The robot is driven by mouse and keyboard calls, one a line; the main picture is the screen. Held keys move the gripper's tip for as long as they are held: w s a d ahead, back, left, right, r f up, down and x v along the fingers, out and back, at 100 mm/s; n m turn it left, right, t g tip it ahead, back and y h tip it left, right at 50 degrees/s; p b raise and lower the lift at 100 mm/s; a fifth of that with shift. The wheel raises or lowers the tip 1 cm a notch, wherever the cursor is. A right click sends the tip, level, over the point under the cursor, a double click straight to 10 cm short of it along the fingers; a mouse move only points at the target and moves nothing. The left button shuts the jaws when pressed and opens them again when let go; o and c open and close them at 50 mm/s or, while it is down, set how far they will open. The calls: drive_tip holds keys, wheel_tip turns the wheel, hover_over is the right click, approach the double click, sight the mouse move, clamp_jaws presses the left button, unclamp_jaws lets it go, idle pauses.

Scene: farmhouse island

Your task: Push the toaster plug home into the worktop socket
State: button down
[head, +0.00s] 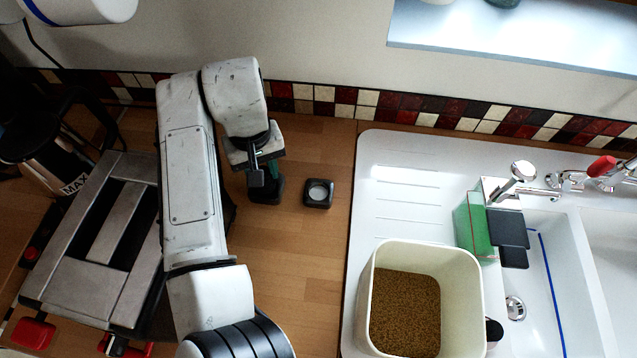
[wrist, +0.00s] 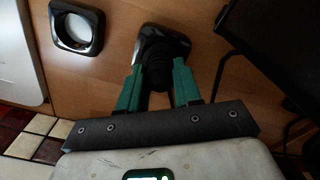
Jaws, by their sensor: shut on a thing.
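The worktop socket (head: 318,193) is a small black square with a round pale recess, set on the wooden worktop. It also shows at the top left of the wrist view (wrist: 76,26). My gripper (head: 272,180) is left of the socket in the head view. In the wrist view, my gripper's green fingers (wrist: 158,75) are shut on the black plug (wrist: 163,43), around its ribbed neck. The plug is beside the socket and apart from it. Its pin side is hidden, and its height above the worktop is unclear. The toaster (head: 95,240) stands at the left, partly behind my arm.
A white sink (head: 390,175) lies right of the socket. A cream tub (head: 474,310) of brown grains stands on its drainer. A green and black sponge item (head: 473,225) sits by the taps. A tiled wall strip (head: 345,103) runs behind.

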drive_tip(key=shift+f, duration=0.3)
drive_tip(key=c, duration=0.7)
unclamp_jaws()
drive_tip(key=shift+c, duration=0.4)
drive_tip(key=shift+c, duration=1)
drive_tip(key=shift+r, duration=0.1)
